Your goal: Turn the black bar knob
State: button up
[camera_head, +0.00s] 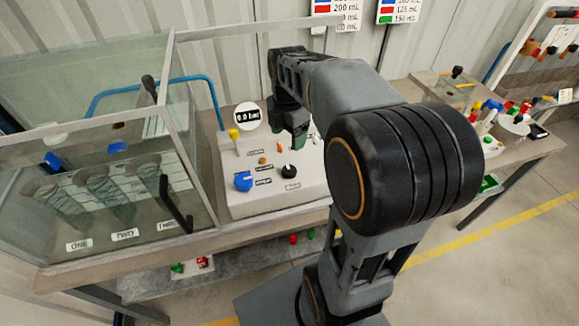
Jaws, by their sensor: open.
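The black bar knob (289,171) sits on the sloping face of a white control console (268,200), low and right of the middle, with a small label below it. My arm hides the console's right side.
A blue knob (243,181), a yellow-topped lever (234,139) and small orange controls (262,160) share the console. A round gauge (247,115) reads about 0.0 at its back. A glass tank (105,150) stands close on the left. Another bench (520,150) stands at right.

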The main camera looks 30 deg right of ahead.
aim_at(289, 170)
notch_tip(289, 170, down, 14)
jog(key=shift+d+r, duration=0.1)
jog(key=shift+r, duration=0.15)
dwell(0.3)
jog(key=shift+c, duration=0.4)
